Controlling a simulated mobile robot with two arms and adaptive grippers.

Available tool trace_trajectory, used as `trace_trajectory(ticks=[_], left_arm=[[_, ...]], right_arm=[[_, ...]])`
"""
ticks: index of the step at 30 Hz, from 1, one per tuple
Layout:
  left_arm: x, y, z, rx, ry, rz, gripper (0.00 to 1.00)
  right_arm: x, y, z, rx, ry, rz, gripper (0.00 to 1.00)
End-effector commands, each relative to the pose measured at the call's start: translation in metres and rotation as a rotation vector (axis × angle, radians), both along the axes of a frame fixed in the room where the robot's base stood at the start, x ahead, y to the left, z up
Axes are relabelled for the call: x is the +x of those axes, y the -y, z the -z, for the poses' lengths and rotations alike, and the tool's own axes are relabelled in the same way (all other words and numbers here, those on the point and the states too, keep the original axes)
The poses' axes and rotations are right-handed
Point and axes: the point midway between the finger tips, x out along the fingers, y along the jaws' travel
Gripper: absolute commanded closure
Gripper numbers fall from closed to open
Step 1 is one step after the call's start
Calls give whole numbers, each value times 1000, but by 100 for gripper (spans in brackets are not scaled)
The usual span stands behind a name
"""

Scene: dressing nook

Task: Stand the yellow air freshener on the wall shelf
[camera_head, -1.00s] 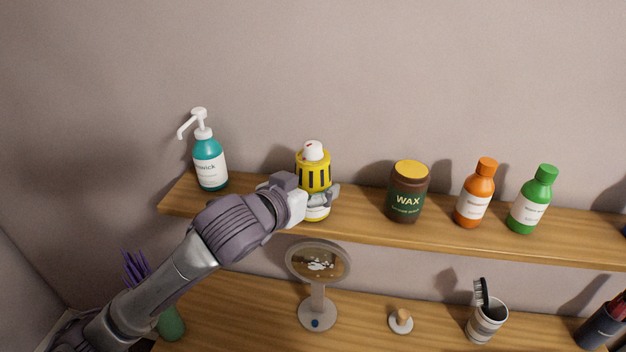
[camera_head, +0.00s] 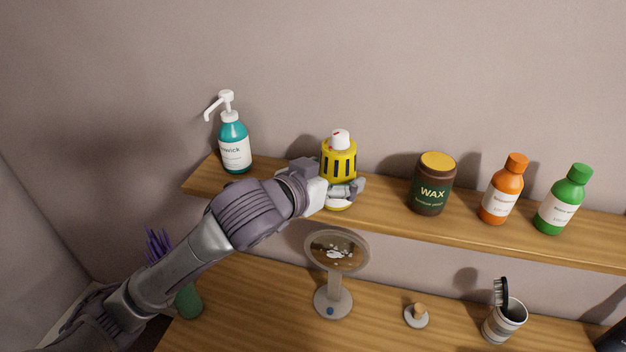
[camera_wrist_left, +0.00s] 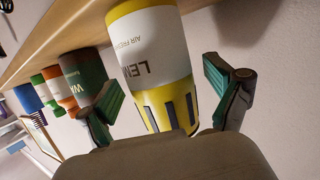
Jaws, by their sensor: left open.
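The yellow air freshener (camera_head: 339,158) with a white cap stands upright on the wooden wall shelf (camera_head: 385,206), between the teal pump bottle and the wax jar. My left gripper (camera_head: 344,190) is at its front, low on its body, and hides part of its label. In the left wrist view the air freshener (camera_wrist_left: 152,65) lies between the two spread fingers (camera_wrist_left: 165,95), with gaps on both sides. The left gripper is open. My right gripper does not show.
The shelf also holds a teal pump bottle (camera_head: 234,146), a brown wax jar (camera_head: 433,185), an orange bottle (camera_head: 502,190) and a green bottle (camera_head: 564,200). Below, a round mirror (camera_head: 333,297), a small knobbed dish (camera_head: 416,316) and a toothbrush cup (camera_head: 504,321) stand on the counter.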

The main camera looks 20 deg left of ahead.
Motion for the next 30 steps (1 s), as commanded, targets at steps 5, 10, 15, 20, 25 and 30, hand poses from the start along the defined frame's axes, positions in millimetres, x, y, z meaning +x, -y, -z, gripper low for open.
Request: trace_trajectory(ticks=[5,10,15,20,25,30], left_arm=[[-37,-15,-10,0,4,2,8],[-72,-29,-27,2,-2,-1,8],[-73,-32,-33,-8,-11,-13,8],[-80,-36,-34,-8,-10,-14,8],[-88,-37,-34,-4,-7,-8,8],[-93,-38,-32,0,-3,-3,8]], right_arm=[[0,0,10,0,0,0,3],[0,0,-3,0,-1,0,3],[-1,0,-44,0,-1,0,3],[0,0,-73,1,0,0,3],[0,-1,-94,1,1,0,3],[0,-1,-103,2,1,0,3]])
